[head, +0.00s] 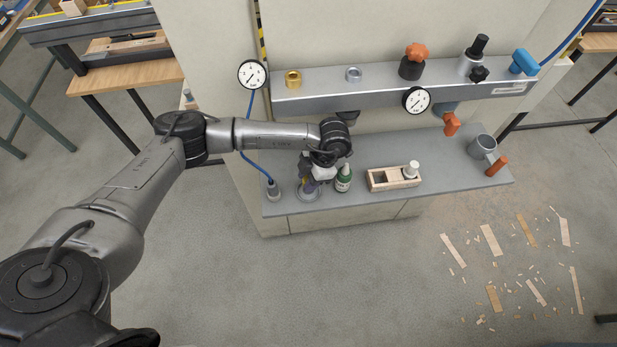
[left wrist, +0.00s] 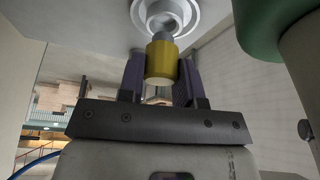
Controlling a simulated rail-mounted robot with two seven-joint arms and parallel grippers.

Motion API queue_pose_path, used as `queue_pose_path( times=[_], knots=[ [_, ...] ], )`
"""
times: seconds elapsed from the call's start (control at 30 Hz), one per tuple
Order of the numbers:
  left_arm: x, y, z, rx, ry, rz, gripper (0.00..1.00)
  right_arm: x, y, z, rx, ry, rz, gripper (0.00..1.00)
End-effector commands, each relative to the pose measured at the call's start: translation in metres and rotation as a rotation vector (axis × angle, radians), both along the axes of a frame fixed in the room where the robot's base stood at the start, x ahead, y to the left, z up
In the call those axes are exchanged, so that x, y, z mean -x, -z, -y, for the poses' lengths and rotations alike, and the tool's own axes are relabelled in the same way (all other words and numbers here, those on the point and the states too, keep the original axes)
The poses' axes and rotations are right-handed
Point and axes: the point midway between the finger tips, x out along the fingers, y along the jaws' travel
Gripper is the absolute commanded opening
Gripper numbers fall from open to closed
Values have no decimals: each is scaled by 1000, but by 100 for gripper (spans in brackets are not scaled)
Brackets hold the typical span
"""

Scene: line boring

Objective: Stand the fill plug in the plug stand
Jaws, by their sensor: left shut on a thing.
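My left gripper (head: 308,184) is low over the grey bench top, directly above a round grey plug stand (head: 309,197). In the left wrist view the two dark fingers of the gripper (left wrist: 160,72) are shut on the fill plug (left wrist: 161,62), a yellow cylinder with a narrower grey end. That grey end points at the stand's ringed hole (left wrist: 166,10) and overlaps its edge in the picture. I cannot tell whether the tip is inside the hole or just short of it. In the head view the gripper mostly hides the plug. My right gripper is out of view.
A green bottle (head: 343,179) stands close to the right of the gripper. A wooden box (head: 378,181) sits further right. A blue hose ends in a grey fitting (head: 273,189) on the left. The metal shelf (head: 330,98) with gauges and knobs overhangs behind.

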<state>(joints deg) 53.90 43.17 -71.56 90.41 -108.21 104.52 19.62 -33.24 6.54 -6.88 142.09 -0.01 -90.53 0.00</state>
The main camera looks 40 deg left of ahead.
Motion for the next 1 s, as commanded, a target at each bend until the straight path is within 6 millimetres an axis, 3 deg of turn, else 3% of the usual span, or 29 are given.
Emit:
queue_pose_path(
  times=[0.9, 0.93, 1.0],
  knots=[
    [0, 22, 0, 0, 1, 0, 0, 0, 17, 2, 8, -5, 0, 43],
    [0, 21, 0, 0, 1, 0, 34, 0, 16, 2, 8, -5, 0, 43],
    [0, 21, 0, 0, 1, 0, 41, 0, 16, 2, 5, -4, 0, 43]
  ],
)
